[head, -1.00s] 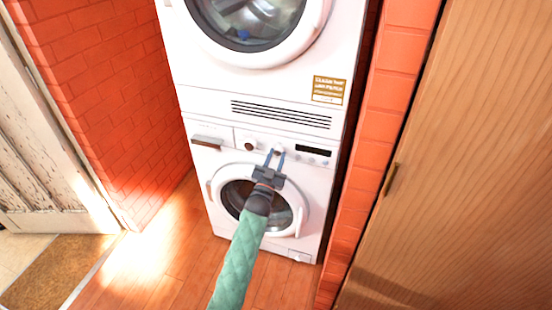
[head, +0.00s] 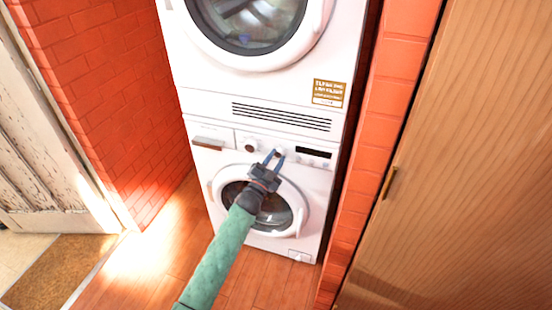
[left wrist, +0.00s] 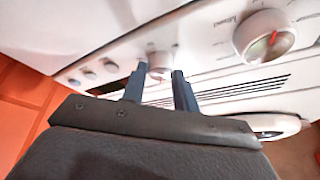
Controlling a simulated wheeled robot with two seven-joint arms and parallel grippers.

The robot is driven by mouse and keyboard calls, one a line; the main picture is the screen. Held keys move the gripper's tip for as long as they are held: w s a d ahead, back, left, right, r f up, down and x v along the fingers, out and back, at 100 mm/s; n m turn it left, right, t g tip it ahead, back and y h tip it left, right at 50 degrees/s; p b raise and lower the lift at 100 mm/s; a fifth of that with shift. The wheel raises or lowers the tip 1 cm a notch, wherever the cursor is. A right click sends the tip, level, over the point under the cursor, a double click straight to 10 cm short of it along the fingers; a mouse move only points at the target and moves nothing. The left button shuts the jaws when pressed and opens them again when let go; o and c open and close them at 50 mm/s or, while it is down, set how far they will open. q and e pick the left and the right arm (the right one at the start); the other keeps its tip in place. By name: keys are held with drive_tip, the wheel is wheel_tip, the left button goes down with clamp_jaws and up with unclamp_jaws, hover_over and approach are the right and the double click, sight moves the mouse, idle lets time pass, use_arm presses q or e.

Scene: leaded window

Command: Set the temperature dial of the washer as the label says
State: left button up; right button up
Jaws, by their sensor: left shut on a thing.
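The washer (head: 224,167) is the lower white machine in the head view, its control panel above a round door. My left gripper (head: 274,154) reaches the panel, with its two blue-grey fingers against it. In the left wrist view, the fingers (left wrist: 158,88) stand either side of a small white dial (left wrist: 159,66) and are shut on it; its pointer is not clear. A larger dial (left wrist: 264,37) with a red mark sits to its right there. A brown label (head: 329,93) is on the upper machine; I cannot read its words. My right gripper is not in view.
A dryer-like machine (head: 205,85) is stacked on the washer. A dark display (head: 313,152) lies right of my gripper, a drawer handle (head: 208,144) left. Brick walls (head: 100,80) flank the stack. A wooden cabinet (head: 470,150) stands close at right; wooden floor is free in front.

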use_arm(q)
drive_tip(key=m+g, duration=0.1)
drive_tip(key=m, duration=0.1)
drive_tip(key=shift+a+r+m+h+p, duration=0.1)
drive_tip(key=shift+r+m+h+p, duration=0.05)
drive_tip(key=shift+m+h+p, duration=0.2)
drive_tip(key=shift+m+g+h+p, duration=0.25)
drive_tip(key=shift+m+g+p, duration=0.2)
drive_tip(key=shift+m, duration=0.5)
drive_tip(key=shift+m+g+p, duration=0.35)
drive_tip(key=shift+m, duration=0.45)
drive_tip(key=shift+m+p, duration=0.35)
drive_tip(key=shift+m, duration=0.25)
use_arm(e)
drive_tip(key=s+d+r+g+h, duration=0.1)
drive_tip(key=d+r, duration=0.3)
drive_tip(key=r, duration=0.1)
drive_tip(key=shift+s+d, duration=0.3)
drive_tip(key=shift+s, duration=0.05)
use_arm(q)
drive_tip(key=shift+m+g, duration=0.3)
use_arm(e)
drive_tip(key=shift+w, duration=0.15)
use_arm(q)
drive_tip(key=o, duration=1)
drive_tip(key=shift+c, duration=0.2)
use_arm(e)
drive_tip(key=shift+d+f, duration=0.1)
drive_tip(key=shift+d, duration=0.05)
